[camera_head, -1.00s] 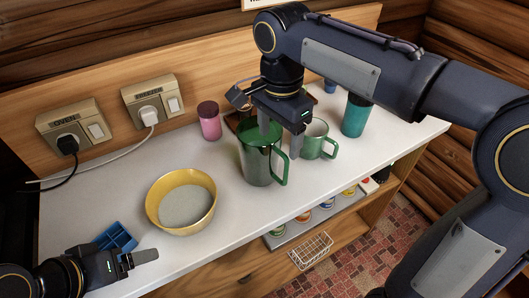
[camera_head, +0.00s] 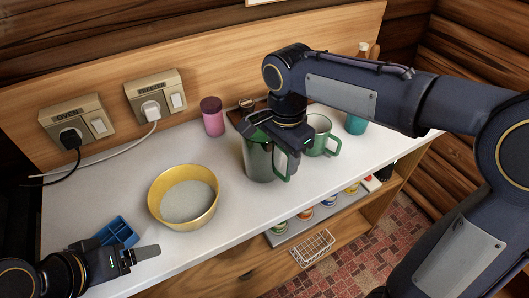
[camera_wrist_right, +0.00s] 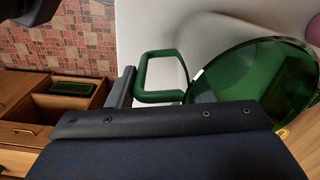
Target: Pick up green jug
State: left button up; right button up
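The green jug (camera_head: 258,160) stands upright on the white counter, its handle to the right. It also shows in the right wrist view, with its green rim (camera_wrist_right: 255,85) at the right and its handle (camera_wrist_right: 160,78) at the centre. My right gripper (camera_head: 288,158) is down at the jug's rim and handle side and covers part of both. One finger (camera_wrist_right: 122,88) is just left of the handle, apart from it; the other is hidden. It looks open. My left gripper (camera_head: 143,254) is low at the left, away from the jug; its finger gap is not clear.
A green-handled mug (camera_head: 320,136) stands close right of the jug. A teal cup (camera_head: 356,124) is behind the arm. A pink jar (camera_head: 212,117), yellow bowl (camera_head: 184,195) and blue tray (camera_head: 118,232) are to the left. The counter's front strip is clear.

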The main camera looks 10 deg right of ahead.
grip_shut()
jog(key=shift+r, duration=0.2)
jog(key=shift+r, duration=1)
jog(key=s+a+r, duration=0.3)
jog(key=s+r, duration=0.7)
jog(key=s, duration=0.3)
jog(key=shift+s+r, duration=0.3)
jog(key=shift+r, duration=0.05)
jog(key=shift+a, duration=0.1)
dwell(0.3)
